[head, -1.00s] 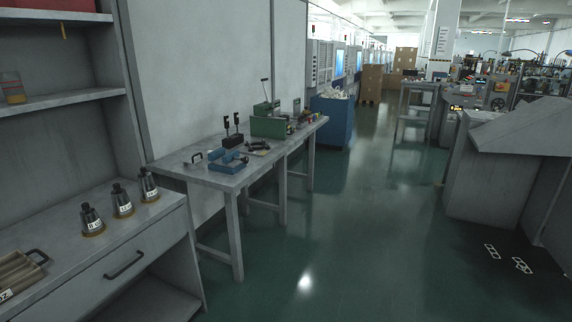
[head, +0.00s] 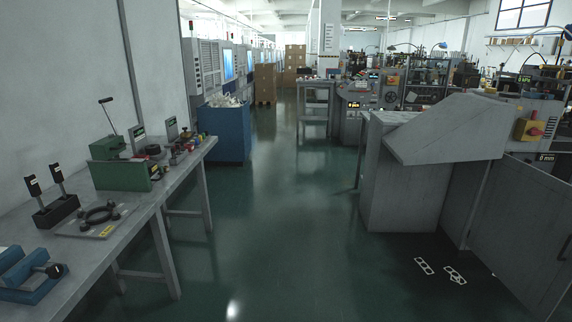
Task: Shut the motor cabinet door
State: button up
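A grey sheet-metal cabinet (head: 405,185) with a sloped top (head: 450,128) stands on the right of the head view. A flat grey door panel (head: 520,235) with a dark handle (head: 566,246) stands at its right, near the right edge of the picture. The panel appears swung out from the cabinet, with a dark gap between them. I cannot tell for certain that this is the motor cabinet. Its far right part is cut off by the frame. My gripper is not in view.
A workbench (head: 125,225) with tools, a green box (head: 120,174) and a blue vise-like tool (head: 25,275) runs along the left. A blue bin (head: 225,132) stands beyond it. The green floor (head: 300,240) between bench and cabinet is clear. White part outlines (head: 440,270) lie before the cabinet.

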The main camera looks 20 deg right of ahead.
aim_at(521, 230)
jog(key=i+z, duration=0.35)
jog(key=i, duration=0.15)
jog(key=i+z, duration=0.3)
jog(key=i, duration=0.2)
jog(key=i+j+z, duration=0.35)
jog(key=i+z, duration=0.25)
jog(key=z, duration=0.15)
jog(key=i+z, duration=0.35)
jog(key=i+j+z, duration=0.15)
jog(key=z, duration=0.25)
jog(key=i, duration=0.05)
